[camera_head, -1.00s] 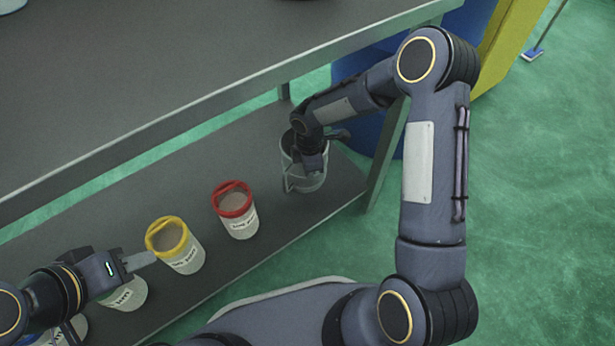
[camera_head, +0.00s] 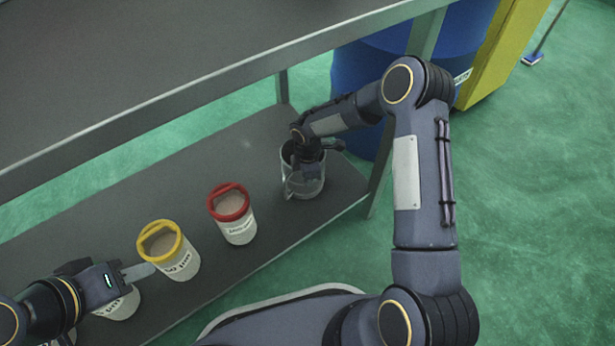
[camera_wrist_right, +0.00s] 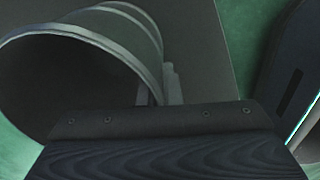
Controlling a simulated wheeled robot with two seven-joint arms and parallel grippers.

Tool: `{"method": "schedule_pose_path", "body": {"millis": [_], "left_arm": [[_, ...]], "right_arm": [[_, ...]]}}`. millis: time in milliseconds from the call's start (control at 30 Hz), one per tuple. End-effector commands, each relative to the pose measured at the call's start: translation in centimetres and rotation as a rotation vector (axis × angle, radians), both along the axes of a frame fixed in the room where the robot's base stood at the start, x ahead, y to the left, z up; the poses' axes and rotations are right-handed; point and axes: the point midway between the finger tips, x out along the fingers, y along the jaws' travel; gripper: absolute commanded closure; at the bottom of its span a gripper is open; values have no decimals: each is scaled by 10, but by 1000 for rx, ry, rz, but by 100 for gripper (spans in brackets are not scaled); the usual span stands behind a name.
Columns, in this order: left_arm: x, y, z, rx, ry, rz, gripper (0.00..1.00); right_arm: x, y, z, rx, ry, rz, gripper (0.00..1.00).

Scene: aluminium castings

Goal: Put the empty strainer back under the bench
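The strainer (camera_head: 312,187) is a grey, see-through cylinder standing upright on the right end of the lower shelf (camera_head: 262,150) under the bench. A pale handle shows on its near left side. My right gripper (camera_head: 305,163) is at the strainer's top, partly hidden by my own wrist. In the right wrist view the strainer's round rim and dark inside (camera_wrist_right: 75,85) fill the upper left, close to the gripper; a pale upright piece stands beside the rim. Whether the fingers grip it is not clear. My left gripper (camera_head: 138,271) is near the yellow-rimmed pail, its fingers seen edge-on.
A red-rimmed pail (camera_head: 237,228), a yellow-rimmed pail (camera_head: 183,262) and a white pail (camera_head: 120,306) stand in a row left of the strainer. The bench top (camera_head: 150,70) overhangs the shelf. A bench leg (camera_head: 384,175) and blue drum (camera_head: 360,70) are at right.

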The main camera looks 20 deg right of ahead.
Motion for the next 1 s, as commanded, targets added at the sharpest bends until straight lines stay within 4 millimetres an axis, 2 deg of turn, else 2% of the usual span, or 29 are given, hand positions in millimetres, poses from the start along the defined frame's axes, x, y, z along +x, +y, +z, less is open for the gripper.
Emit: {"method": "schedule_pose_path", "body": {"millis": [33, 100, 233, 567, 667, 1000], "left_arm": [[0, 0, -2, 0, 0, 0, 64], [0, 0, -1, 0, 0, 0, 64], [0, 0, -1, 0, 0, 0, 64], [0, 0, 3, 0, 0, 0, 64], [0, 0, 8, 0, 0, 0, 64], [0, 0, 39, 0, 0, 0, 64]], "right_arm": [[0, 0, -3, 0, -1, 0, 100], [0, 0, -2, 0, 0, 0, 89], [0, 0, -2, 0, 0, 0, 73], [0, 0, 3, 0, 0, 0, 73], [1, 0, 16, 0, -3, 0, 73], [0, 0, 89, -1, -2, 0, 73]]}}
